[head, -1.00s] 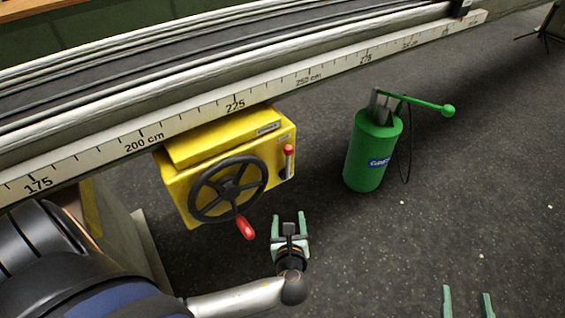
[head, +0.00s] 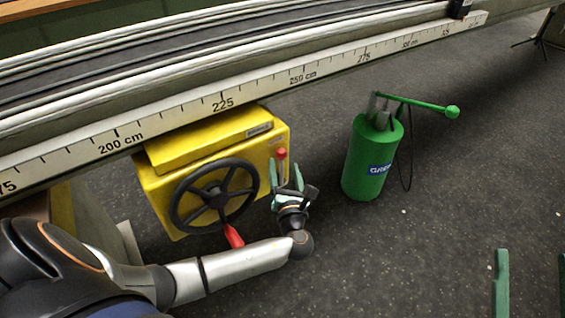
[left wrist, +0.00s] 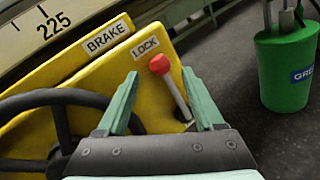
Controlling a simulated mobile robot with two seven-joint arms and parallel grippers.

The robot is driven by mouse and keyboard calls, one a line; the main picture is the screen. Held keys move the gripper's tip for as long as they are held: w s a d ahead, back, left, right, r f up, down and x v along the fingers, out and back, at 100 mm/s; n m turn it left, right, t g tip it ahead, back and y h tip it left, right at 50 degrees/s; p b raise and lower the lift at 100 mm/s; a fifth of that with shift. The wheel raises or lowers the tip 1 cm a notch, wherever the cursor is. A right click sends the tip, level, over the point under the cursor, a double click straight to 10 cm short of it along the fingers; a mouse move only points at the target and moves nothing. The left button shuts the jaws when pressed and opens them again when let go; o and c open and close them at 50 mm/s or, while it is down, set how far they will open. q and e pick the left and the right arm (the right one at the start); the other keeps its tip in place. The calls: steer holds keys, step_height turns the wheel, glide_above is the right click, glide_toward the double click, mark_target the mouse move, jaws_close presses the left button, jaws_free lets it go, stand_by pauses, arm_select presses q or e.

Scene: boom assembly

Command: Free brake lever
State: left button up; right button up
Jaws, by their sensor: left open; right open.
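The brake lever (head: 281,158), a short light rod with a red knob, stands on the right face of the yellow box (head: 210,138) below the rail. In the left wrist view the lever (left wrist: 171,87) shows under a LOCK label, beside a BRAKE label, between my finger tips but farther off. My left gripper (head: 285,176) is open and empty, close in front of the lever; contact cannot be told. My right gripper (head: 530,280) is open and empty at the lower right, partly cut off. The box's front carries a black handwheel (head: 213,196) with a red handle (head: 234,236), partly behind my left arm.
A green canister (head: 370,160) with a long green pump handle (head: 425,105) stands right of the box. A rail with a centimetre scale (head: 260,90) runs above the box. The dark floor between canister and right gripper is clear.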

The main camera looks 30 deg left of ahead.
mark_target(282, 158)
arm_select(q)
steer(key=x, duration=0.3)
steer(key=shift+w+a+b, duration=0.25)
steer(key=shift+a+b, duration=0.05)
steer(key=shift+b, duration=0.1)
arm_select(e)
steer(key=s+r+n+y, duration=0.3)
steer(key=r+y, duration=0.1)
steer(key=r, duration=0.1)
steer(key=shift+s+a+y, duration=0.3)
steer(key=shift+s, duration=0.05)
arm_select(q)
jaws_close()
arm_select(e)
steer(key=shift+f, duration=0.1)
stand_by(0.4)
